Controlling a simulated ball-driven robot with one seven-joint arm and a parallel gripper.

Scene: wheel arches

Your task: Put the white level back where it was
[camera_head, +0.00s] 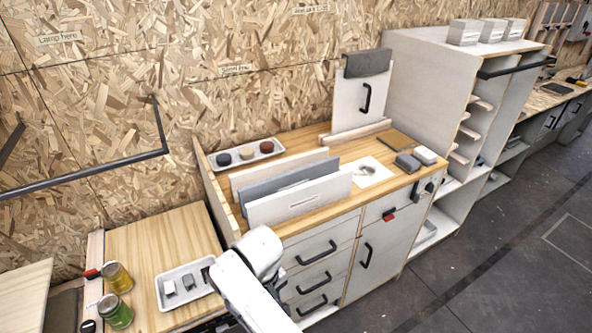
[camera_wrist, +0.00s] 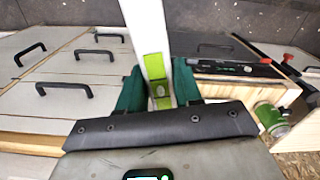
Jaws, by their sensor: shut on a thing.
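The white level (camera_wrist: 144,30) is a long white bar with a bright green part near my end, seen in the wrist view. My gripper (camera_wrist: 160,82) has dark green fingers on either side of it and is shut on it. The level stretches away from the gripper toward the top edge of the wrist view, where its far end is cut off. In the head view my white arm reaches in at the bottom middle; the gripper and level cannot be made out there.
In the head view, a drawer cabinet (camera_head: 345,225) holds upright panels (camera_head: 300,201). A white tray (camera_head: 163,301) and jars (camera_head: 117,277) stand on the left bench.

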